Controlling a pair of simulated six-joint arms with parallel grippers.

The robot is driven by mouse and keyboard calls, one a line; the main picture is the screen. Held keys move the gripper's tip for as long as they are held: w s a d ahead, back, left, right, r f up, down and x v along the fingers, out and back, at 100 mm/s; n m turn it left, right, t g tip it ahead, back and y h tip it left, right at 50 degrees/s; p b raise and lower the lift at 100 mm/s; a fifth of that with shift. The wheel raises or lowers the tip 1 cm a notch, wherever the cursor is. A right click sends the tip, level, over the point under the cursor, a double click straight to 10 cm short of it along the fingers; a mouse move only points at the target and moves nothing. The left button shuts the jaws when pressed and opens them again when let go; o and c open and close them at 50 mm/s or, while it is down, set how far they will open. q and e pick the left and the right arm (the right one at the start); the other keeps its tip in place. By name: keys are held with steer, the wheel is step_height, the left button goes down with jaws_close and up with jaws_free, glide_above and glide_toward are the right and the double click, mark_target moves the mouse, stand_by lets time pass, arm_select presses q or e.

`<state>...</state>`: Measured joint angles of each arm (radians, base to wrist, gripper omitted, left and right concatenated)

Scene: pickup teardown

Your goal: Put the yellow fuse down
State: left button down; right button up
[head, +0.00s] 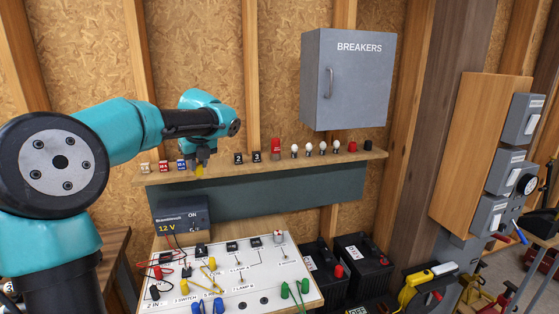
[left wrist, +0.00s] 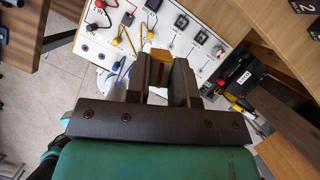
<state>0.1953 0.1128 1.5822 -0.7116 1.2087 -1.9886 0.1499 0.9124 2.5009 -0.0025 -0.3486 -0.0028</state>
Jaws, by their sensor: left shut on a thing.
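My left gripper (head: 199,163) points down at the left part of the wooden shelf (head: 320,159). It is shut on the yellow fuse (head: 199,171), which shows just below the fingertips, at the shelf's front. I cannot tell whether the fuse touches the shelf. In the left wrist view the fuse (left wrist: 160,56) shows orange-yellow between the dark fingers of the gripper (left wrist: 165,72). A blue fuse (head: 182,165), a red fuse (head: 164,166) and a pale fuse (head: 146,168) stand in a row to its left. My right gripper is not in view.
Right along the shelf stand black blocks (head: 239,158), a red part (head: 276,149), several small bulbs (head: 309,150) and two knobs. Below are the 12 V supply (head: 181,216) and the white circuit board (head: 235,275) with clips and leads. A grey breaker cabinet (head: 347,85) hangs above.

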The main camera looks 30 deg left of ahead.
arm_select(q)
steer(key=w+a, duration=0.3)
steer(key=a, duration=0.1)
steer(key=w+a+f, duration=0.1)
steer(key=w+a, duration=0.2)
steer(key=a, duration=0.1)
steer(key=w+a, duration=0.3)
steer(key=w, duration=0.1)
steer(key=shift+w+a+f, duration=0.1)
steer(key=shift+a+f, duration=0.15)
steer(key=shift+a, duration=0.15)
steer(key=shift+w+a, duration=0.1)
steer(key=shift+a+f, duration=0.1)
steer(key=shift+f, duration=1.7)
steer(key=c, duration=1.4)
jaws_free()
steer(key=shift+f, duration=0.15)
steer(key=shift+c, duration=0.2)
steer(key=o, duration=0.5)
steer(key=shift+c, duration=0.2)
